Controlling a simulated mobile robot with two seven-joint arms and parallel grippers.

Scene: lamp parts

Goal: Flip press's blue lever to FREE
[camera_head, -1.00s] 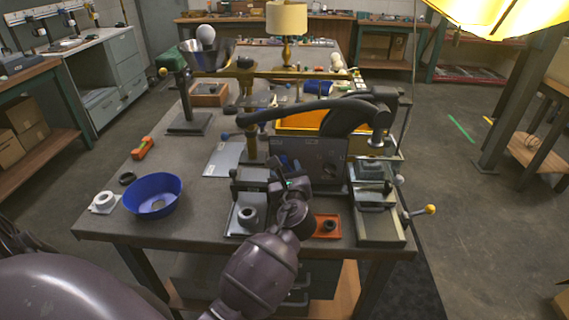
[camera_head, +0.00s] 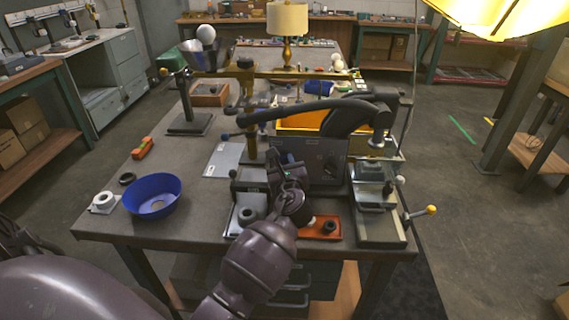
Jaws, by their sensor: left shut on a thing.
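A dark grey machine box (camera_head: 333,160), which looks like the press, stands near the front right of the table. My left gripper (camera_head: 288,168) is at the left part of its front face, its arm rising from the bottom of the picture. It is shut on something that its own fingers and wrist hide. I cannot make out the blue lever or its FREE mark there. My right gripper is not in view.
A blue bowl (camera_head: 153,196) stands at the front left. A black curved arm (camera_head: 325,106) crosses above the box.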

